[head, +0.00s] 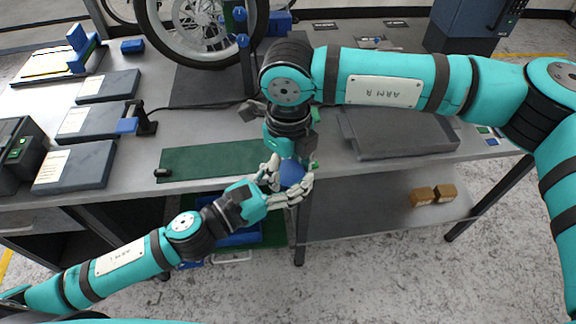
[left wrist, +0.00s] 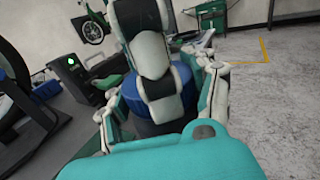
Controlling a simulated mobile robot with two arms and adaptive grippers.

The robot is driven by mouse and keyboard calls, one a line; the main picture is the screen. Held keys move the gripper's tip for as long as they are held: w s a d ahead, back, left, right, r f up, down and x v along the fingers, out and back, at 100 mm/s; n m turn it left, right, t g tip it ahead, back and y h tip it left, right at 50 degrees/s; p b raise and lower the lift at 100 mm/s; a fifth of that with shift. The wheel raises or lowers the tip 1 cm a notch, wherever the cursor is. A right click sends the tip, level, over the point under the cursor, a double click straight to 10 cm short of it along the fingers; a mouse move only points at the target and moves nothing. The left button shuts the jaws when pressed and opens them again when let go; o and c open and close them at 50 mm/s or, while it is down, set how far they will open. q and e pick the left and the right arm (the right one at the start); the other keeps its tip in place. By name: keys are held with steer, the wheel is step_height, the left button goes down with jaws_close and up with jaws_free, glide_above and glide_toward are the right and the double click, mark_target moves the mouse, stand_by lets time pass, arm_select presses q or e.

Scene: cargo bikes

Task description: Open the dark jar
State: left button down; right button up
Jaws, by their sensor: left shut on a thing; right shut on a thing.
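The jar (head: 292,173) is mostly hidden between my two grippers, held above the front edge of the bench. Its blue upper part, seemingly the lid, shows in the head view. In the left wrist view the blue part (left wrist: 131,88) sits above a dark body (left wrist: 155,128). My left gripper (head: 285,183) comes from the lower left, its pale fingers shut on either side of the jar. My right gripper (head: 289,158) points down from above and is shut on the blue part. Whether lid and body are apart is hidden by the fingers.
The grey bench (head: 225,115) carries a green mat (head: 215,160), flat dark boxes (head: 75,165) at left and a grey tray (head: 400,140) at right. A bike wheel (head: 200,25) stands behind. Below are an open drawer with blue bins (head: 240,236) and a shelf with small brown boxes (head: 424,196).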

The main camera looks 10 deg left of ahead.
steer(key=o, duration=1)
steer(key=shift+w+d, duration=0.15)
steer(key=shift+w, duration=0.05)
steer(key=shift+o, duration=1.4)
steer(key=shift+s, duration=0.1)
steer(key=shift+r, duration=0.15)
step_height(320, 180, up, 4)
steer(key=shift+s+f, duration=0.15)
steer(key=shift+o, duration=0.7)
steer(key=shift+r, duration=0.3)
step_height(320, 180, up, 7)
steer(key=m, duration=0.3)
steer(key=f, duration=1.1)
steer(key=shift+a+f, duration=0.25)
steer(key=shift+f, duration=0.1)
